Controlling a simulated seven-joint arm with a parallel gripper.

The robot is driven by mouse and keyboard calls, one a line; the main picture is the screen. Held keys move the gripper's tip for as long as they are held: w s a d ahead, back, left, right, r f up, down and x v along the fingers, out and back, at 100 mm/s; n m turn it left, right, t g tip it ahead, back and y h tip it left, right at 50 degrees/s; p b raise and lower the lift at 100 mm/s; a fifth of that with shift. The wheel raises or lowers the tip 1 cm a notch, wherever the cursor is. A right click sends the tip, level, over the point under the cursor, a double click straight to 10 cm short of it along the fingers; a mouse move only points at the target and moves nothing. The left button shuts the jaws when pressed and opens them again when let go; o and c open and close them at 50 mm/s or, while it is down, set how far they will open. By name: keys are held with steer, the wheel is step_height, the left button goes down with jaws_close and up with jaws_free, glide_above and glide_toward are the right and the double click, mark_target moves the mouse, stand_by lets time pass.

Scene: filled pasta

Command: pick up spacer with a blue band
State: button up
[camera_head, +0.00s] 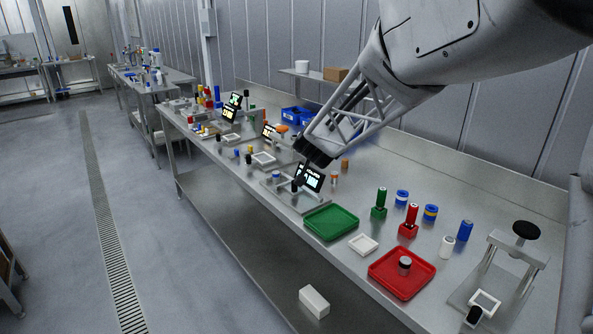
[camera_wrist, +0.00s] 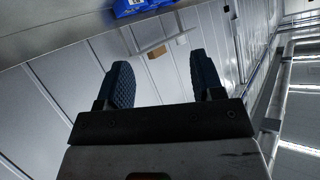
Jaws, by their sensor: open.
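My gripper (camera_head: 314,152) is in the air above the bench, over the area behind the green tray. In the wrist view my gripper (camera_wrist: 163,80) is open, with nothing between its two dark fingers. Several small cylinders stand on the bench to the right. A blue ring-like piece with a pale band (camera_head: 402,198) stands beside a blue piece with a yellow band (camera_head: 430,213). A small blue-and-white piece (camera_head: 276,176) is at a scale further left. I cannot tell for certain which piece is the spacer with a blue band.
A green tray (camera_head: 312,231) is empty; a red tray (camera_head: 376,280) holds a grey, dark-topped cylinder (camera_head: 404,266). Green (camera_head: 379,203) and red (camera_head: 410,220) holders stand upright behind them. A press-like stand (camera_head: 508,262) is at the right. Blue bins (camera_head: 291,115) sit further back.

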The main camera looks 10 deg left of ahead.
steer(key=w+a+f+m+t+h, duration=0.1)
steer(key=w+a+f+h, duration=0.1)
steer(key=w+a+f, duration=0.35)
steer(key=m+t+h, duration=0.1)
steer(key=m+h, duration=0.2)
steer(key=h, duration=0.3)
glide_toward(274, 174)
steer(key=shift+w+d+r, duration=0.25)
steer(key=shift+w+d, duration=0.35)
steer(key=shift+w, duration=0.3)
steer(key=shift+a+f+h, duration=0.3)
steer(key=shift+a+f, duration=0.05)
steer(key=shift+f, duration=0.2)
steer(key=shift+x, duration=1.35)
